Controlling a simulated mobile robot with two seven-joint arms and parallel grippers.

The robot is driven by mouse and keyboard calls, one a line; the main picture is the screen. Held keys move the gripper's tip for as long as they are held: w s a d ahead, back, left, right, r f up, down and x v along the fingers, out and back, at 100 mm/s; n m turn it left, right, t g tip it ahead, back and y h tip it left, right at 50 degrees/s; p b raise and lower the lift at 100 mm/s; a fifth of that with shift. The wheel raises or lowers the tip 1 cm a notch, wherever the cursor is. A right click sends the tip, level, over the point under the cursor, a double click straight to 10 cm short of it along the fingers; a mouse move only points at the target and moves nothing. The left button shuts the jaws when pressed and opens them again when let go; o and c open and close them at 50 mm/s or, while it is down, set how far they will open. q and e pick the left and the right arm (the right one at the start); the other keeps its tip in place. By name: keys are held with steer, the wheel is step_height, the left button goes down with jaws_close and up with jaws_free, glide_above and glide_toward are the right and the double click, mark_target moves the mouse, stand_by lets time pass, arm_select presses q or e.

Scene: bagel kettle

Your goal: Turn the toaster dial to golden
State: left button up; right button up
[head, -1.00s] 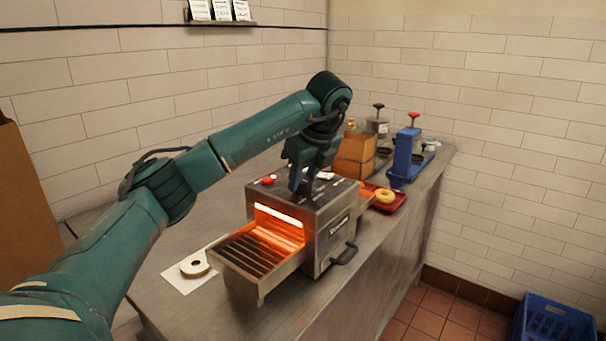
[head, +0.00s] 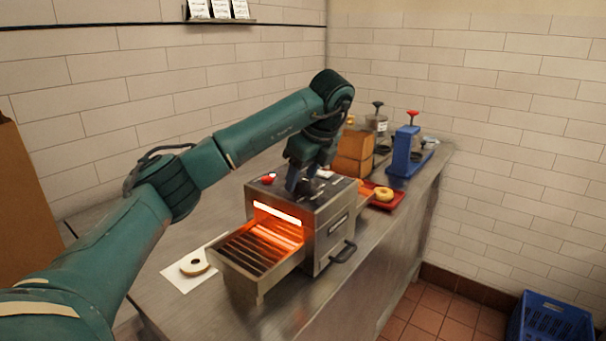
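The toaster (head: 325,222) is a steel box on the counter, with a glowing orange mouth and a slatted tray (head: 250,258) at its front. A red knob (head: 267,180) stands on its top at the left. My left gripper (head: 302,193) points down at the toaster's top, its fingers at a dark dial (head: 312,187) there. The dial is partly hidden behind the fingers, and its setting cannot be read. I cannot tell whether the fingers are shut on it. My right gripper is not in view.
A cut bagel (head: 194,264) lies on white paper left of the toaster. Another bagel (head: 384,194) sits on a red tray (head: 398,202) behind it. Wooden boxes (head: 352,153) and a blue device (head: 405,157) stand farther back. A blue crate (head: 550,322) is on the floor.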

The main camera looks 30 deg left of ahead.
arm_select(q)
steer(key=shift+o, duration=0.5)
steer(key=shift+r, duration=0.1)
steer(key=shift+d+r, duration=0.15)
steer(key=shift+r, duration=0.2)
steer(key=p+v, duration=0.2)
steer(key=v, duration=1)
steer(key=shift+p, duration=0.35)
steer(key=shift+r, duration=0.1)
